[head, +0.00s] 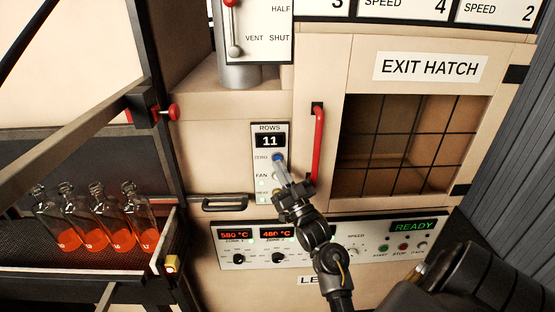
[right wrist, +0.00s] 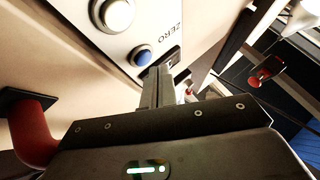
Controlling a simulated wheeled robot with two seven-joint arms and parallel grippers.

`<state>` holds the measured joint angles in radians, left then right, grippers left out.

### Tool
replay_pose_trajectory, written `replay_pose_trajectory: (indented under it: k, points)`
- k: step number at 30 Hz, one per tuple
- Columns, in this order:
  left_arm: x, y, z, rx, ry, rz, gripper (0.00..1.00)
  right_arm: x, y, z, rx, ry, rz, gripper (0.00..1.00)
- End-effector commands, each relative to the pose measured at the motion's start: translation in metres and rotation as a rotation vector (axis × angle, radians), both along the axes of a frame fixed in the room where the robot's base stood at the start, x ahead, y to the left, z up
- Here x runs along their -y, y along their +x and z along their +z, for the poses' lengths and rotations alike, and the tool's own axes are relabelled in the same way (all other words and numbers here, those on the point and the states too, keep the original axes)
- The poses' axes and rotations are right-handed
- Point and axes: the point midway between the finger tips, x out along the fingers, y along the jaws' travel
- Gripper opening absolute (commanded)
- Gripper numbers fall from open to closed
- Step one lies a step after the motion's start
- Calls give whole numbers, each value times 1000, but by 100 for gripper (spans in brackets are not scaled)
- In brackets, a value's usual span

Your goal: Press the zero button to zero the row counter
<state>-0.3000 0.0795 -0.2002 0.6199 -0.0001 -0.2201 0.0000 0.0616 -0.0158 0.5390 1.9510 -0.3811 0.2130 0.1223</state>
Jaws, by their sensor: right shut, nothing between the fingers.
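The blue zero button (head: 277,157) sits below the display, beside the word ZERO. It also shows in the right wrist view (right wrist: 141,56) as a blue dome in a pale ring. My right gripper (head: 281,166) is shut and empty, its fingertips at or just below the blue button. In the right wrist view the fingers (right wrist: 158,84) are close beside the button; I cannot tell whether they touch it. My left gripper is not in view.
A red hatch handle (head: 318,143) stands right of the panel, and a black drawer handle (head: 225,203) lies lower left. The control strip (head: 340,245) with knobs runs below. Several bottles with orange glowing bottoms (head: 95,235) stand on a conveyor at left.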

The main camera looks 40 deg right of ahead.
Motion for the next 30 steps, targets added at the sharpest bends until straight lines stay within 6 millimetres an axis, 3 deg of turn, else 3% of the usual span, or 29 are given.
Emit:
replay_pose_trajectory:
  k: [30]
  points:
    - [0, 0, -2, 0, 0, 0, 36, 7, 9, 0, 0, 0, 0, 0]
